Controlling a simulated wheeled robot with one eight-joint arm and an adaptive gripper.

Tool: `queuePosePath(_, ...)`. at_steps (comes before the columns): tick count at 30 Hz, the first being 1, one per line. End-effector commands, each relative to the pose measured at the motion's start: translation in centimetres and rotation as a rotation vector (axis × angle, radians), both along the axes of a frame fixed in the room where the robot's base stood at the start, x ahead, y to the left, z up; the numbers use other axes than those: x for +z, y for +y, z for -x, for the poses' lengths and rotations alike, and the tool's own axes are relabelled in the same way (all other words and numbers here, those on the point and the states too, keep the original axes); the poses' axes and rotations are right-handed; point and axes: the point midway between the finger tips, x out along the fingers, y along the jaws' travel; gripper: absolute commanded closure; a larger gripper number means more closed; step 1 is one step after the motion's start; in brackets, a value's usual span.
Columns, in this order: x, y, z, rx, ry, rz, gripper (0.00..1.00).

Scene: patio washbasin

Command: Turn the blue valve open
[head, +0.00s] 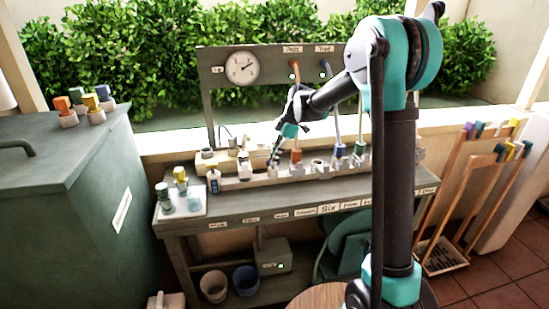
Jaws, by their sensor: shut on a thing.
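My gripper (273,160) reaches down over the row of fittings on the bench, left of the orange-collared pipe (296,156). Its fingers are closed at a fitting in the row. They are small and dark, and they hide what is between them.
A panel with a round gauge (242,67) stands behind. A large green bin (60,190) is at left and a wooden rack (455,205) at right. My arm hides part of the bench's right side.

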Motion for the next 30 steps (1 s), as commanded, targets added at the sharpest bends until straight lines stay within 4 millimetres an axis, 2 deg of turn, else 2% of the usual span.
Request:
queuePosePath(15, -0.01, -0.05, -0.03, 0.021, 0.0, 0.002, 1.0)
queuePosePath(16, -0.01, -0.05, -0.03, 0.021, 0.0, 0.002, 0.84)
queuePosePath(21, -0.01, -0.05, -0.02, 0.02, 0.0, 0.001, 0.65)
queuePosePath(30, 0.11, -0.06, -0.04, 0.02, 0.0, 0.001, 0.65)
